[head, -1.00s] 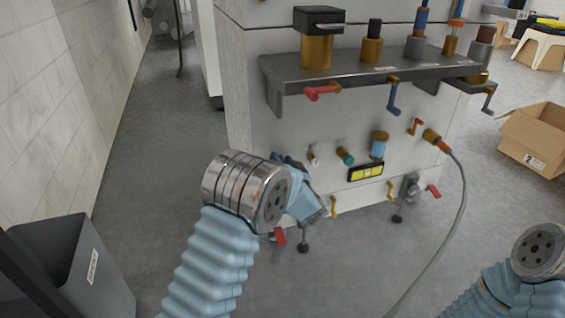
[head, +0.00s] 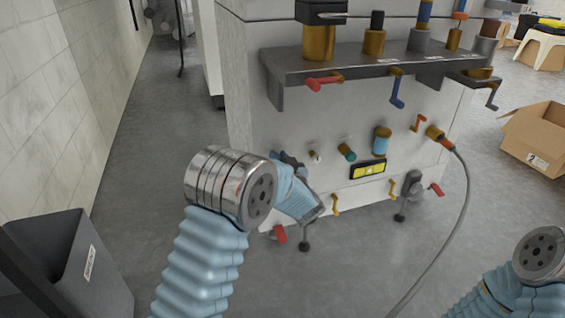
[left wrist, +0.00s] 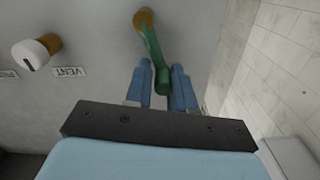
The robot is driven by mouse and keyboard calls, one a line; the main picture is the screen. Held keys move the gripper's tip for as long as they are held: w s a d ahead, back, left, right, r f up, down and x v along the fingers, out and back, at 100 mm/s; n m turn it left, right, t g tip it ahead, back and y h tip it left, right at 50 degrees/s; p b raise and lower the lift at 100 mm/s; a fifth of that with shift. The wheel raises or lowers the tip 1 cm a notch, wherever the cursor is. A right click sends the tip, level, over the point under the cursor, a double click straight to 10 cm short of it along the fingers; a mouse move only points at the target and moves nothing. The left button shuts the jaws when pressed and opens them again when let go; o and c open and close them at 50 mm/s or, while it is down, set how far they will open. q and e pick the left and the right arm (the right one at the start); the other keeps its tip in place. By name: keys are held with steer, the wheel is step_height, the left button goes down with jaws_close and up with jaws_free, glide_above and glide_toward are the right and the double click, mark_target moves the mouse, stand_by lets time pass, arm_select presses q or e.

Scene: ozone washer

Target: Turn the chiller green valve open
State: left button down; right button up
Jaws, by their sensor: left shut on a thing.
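The green valve handle (left wrist: 155,60) extends from a brass stem on the pale machine panel in the left wrist view. My left gripper (left wrist: 162,85) has its two blue fingers on either side of the handle's free end and is shut on it. In the head view my left gripper (head: 308,207) is low at the panel's left side, and the gripper and wrist hide the green handle there. My right arm's wrist shows at the lower right of the head view, but its gripper is out of frame.
A red lever (head: 324,83) and a blue lever (head: 396,90) hang below the machine's shelf (head: 290,65). A grey hose (head: 463,200) runs from the panel to the floor. A dark bin (head: 75,265) stands left; a cardboard box (head: 535,140) sits right.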

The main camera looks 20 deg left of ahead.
arm_select(q)
steer(key=s+a+f+n+b, duration=0.2)
steer(key=f+n, duration=0.3)
steer(key=n, duration=1)
steer(key=shift+s+a+f+b, duration=0.3)
steer(key=shift+a+b, duration=0.2)
steer(key=shift+a, duration=0.25)
steer(key=shift+f, duration=0.15)
steer(key=c, duration=1.1)
jaws_free()
steer(key=shift+w, duration=0.1)
steer(key=shift+d, duration=0.1)
